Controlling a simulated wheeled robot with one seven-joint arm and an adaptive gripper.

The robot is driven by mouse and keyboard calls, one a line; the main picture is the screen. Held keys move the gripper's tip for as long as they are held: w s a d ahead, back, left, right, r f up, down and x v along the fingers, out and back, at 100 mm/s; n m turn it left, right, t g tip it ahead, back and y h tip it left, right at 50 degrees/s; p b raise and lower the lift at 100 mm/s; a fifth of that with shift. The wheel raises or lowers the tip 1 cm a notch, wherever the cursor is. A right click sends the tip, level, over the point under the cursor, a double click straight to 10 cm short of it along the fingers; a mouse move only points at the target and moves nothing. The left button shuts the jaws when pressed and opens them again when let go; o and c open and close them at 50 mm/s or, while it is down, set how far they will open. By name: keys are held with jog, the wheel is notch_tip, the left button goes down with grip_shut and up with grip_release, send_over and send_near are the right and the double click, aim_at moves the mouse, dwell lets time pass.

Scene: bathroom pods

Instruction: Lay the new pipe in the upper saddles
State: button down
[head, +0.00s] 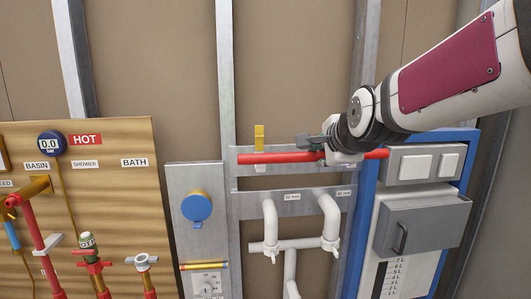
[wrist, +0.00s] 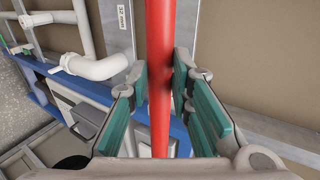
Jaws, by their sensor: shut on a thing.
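The red pipe (head: 272,157) is held level in front of the upper metal rail (head: 262,168) in the head view. My gripper (head: 338,152) is shut on it right of its middle, and the pipe's right end shows past the gripper. In the wrist view the pipe (wrist: 160,60) runs between the green finger pads of my gripper (wrist: 160,85). A yellow upright piece (head: 259,136) stands just above the pipe's left part. I cannot make out the upper saddles; the pipe and gripper cover much of the rail. I cannot tell whether the pipe touches it.
White waste pipes (head: 292,244) hang from a lower rail (head: 262,206). At right stand a blue frame (head: 366,215), a switch panel (head: 416,167) and a grey box (head: 422,225). At left is a wooden board (head: 110,210) with red pipes and valves. The wall above is bare.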

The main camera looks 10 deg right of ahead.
aim_at(311, 155)
jog(key=shift+s, duration=0.1)
jog(key=shift+s+r, duration=0.1)
jog(key=shift+r, duration=0.05)
jog(key=shift+w+a+r+b+x, duration=0.15)
jog(key=shift+b+x, duration=0.3)
jog(key=shift+x, duration=0.8)
jog(key=shift+w+r+b+x, duration=0.15)
jog(key=shift+b+x, duration=0.25)
jog(key=shift+x, duration=0.9)
jog(key=shift+a+r+b+x, duration=0.1)
jog(key=shift+r+b+x, duration=0.25)
jog(key=shift+x, duration=0.9)
jog(key=shift+f, duration=0.1)
jog(key=c, duration=1.4)
grip_release()
jog(key=shift+o, duration=0.2)
jog(key=shift+s, duration=0.1)
